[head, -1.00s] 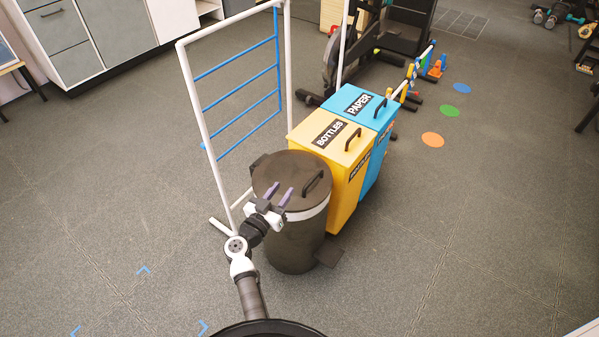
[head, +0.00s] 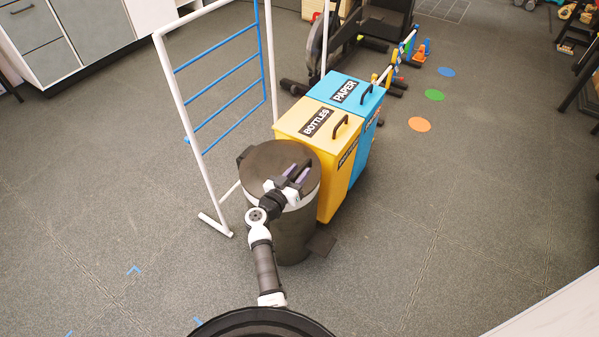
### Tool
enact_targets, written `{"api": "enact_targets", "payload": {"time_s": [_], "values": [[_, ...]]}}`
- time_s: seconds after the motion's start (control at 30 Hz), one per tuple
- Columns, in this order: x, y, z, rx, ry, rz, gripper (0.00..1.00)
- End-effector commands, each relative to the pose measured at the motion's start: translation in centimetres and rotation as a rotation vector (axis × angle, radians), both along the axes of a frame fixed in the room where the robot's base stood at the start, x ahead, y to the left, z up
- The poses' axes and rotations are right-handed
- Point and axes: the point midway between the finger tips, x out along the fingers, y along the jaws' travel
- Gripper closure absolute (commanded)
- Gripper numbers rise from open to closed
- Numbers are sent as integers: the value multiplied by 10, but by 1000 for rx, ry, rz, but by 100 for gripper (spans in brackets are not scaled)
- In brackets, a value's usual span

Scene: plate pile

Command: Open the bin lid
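The round black bin (head: 292,235) stands upright on the floor with its dark lid (head: 262,160) down and shut. A black arched handle (head: 300,166) sits on the right part of this lid. My gripper and arm hide part of the lid's front rim.
A yellow BOTTLES bin (head: 335,185) and a blue PAPER bin (head: 372,112) with shut lids stand close behind. A white frame with blue bars (head: 167,75) stands to the left. A pedal (head: 321,242) juts out at the black bin's base. Open floor lies right and left.

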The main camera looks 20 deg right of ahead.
Motion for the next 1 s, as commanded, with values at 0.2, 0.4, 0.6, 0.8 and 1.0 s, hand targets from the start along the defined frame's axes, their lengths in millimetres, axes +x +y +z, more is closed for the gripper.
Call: {"api": "enact_targets", "payload": {"time_s": [0.2,0.4,0.6,0.8,1.0], "values": [[6,-8,0,0,0,0,66],[6,-8,0,0,0,0,66],[6,-8,0,0,0,0,90],[5,-8,0,0,0,-1,100],[5,-8,0,0,1,-2,100]]}}
